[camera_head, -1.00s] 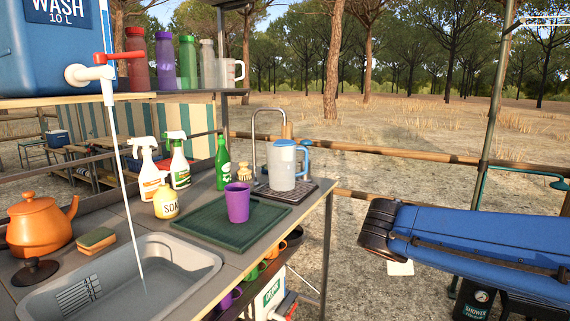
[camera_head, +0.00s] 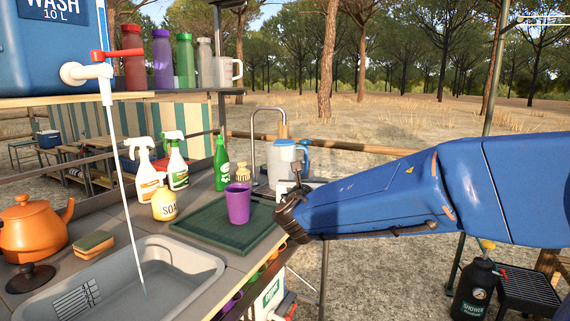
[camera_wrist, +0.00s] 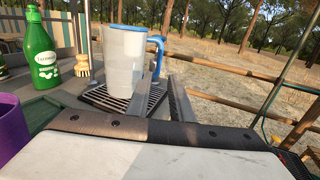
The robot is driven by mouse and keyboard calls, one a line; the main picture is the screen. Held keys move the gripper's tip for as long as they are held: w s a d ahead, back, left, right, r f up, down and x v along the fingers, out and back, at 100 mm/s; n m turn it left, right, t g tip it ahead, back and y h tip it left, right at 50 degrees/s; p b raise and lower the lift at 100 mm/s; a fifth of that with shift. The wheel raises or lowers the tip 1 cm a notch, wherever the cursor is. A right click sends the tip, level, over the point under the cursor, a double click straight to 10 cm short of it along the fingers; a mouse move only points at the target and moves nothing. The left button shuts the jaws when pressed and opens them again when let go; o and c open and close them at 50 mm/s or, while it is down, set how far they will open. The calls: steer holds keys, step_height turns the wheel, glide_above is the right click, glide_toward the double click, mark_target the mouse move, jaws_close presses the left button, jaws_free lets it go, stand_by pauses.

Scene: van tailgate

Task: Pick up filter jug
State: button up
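The filter jug (camera_head: 282,165) is a pale translucent jug with a blue lid and handle. It stands upright on a dark slatted drip tray at the far end of the counter, and its lower part is partly hidden by my gripper (camera_head: 298,177). In the wrist view the jug (camera_wrist: 123,65) is ahead and left of centre, its blue handle (camera_wrist: 158,58) facing right. My gripper's two fingers (camera_wrist: 162,92) point forward, apart, with nothing between them that I can see. They are low and near the handle; I cannot tell whether they touch the jug.
A purple cup (camera_head: 238,204) stands on the green mat (camera_head: 208,226) nearby. A green bottle (camera_head: 222,164) and a brush (camera_head: 243,173) are left of the jug. The right side beyond the counter is open ground with a rail.

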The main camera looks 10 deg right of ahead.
glide_toward(306, 161)
steer(key=x, duration=0.4)
steer(key=shift+w+d+f, duration=0.15)
steer(key=shift+w+d, duration=0.1)
steer(key=shift+w, duration=0.05)
steer(key=shift+x, duration=3)
steer(key=shift+a, duration=0.1)
steer(key=shift+c, duration=0.3)
jaws_close()
